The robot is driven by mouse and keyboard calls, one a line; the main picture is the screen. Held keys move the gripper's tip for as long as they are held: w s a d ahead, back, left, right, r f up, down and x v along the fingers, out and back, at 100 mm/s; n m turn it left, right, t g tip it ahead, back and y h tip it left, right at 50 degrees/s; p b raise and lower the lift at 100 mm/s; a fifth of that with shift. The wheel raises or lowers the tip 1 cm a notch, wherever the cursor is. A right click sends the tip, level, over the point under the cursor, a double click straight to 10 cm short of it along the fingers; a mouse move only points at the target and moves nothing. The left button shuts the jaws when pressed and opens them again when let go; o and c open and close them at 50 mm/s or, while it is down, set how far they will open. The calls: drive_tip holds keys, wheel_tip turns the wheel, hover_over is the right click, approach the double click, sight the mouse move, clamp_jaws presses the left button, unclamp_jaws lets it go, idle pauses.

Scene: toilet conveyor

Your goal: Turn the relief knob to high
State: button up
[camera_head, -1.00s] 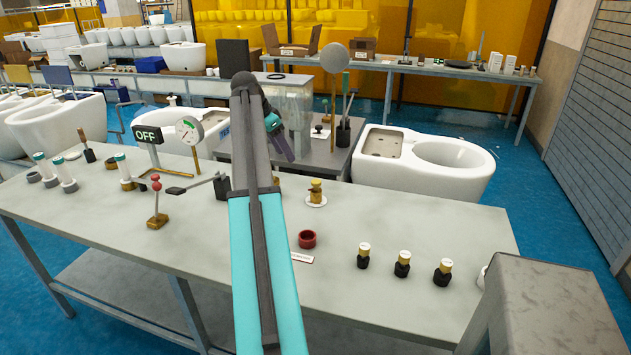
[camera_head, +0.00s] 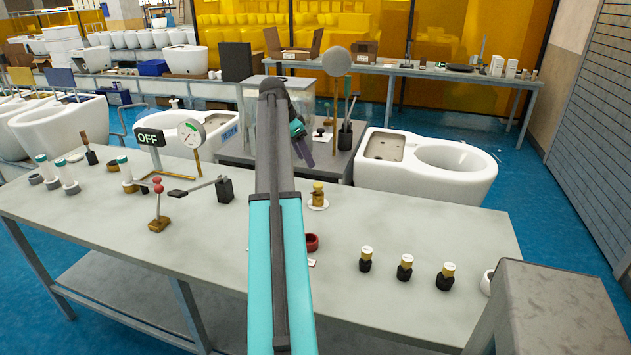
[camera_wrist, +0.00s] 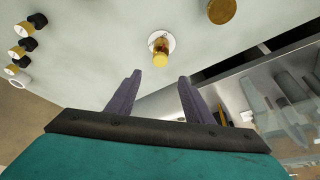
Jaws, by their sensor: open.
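A small brass fitting with a yellow top, which I take for the relief knob (camera_head: 318,190), stands on a white round base on the table. It also shows in the wrist view (camera_wrist: 160,58), upper middle, beyond my fingertips. No high or low marking on it is readable. My gripper (camera_wrist: 157,76) has two purple fingers spread apart with nothing between them. In the head view my gripper (camera_head: 306,154) is above and behind the knob, partly hidden by my arm. The fingers do not touch the knob.
A red ring (camera_head: 312,243) is partly behind my arm. Black-and-brass fittings (camera_head: 405,267) stand at the right. A clear tank stands behind my arm.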

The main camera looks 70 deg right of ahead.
sight(318, 184)
drive_tip(key=p+x, duration=0.2)
drive_tip(key=x, duration=1)
drive_tip(key=c, duration=1)
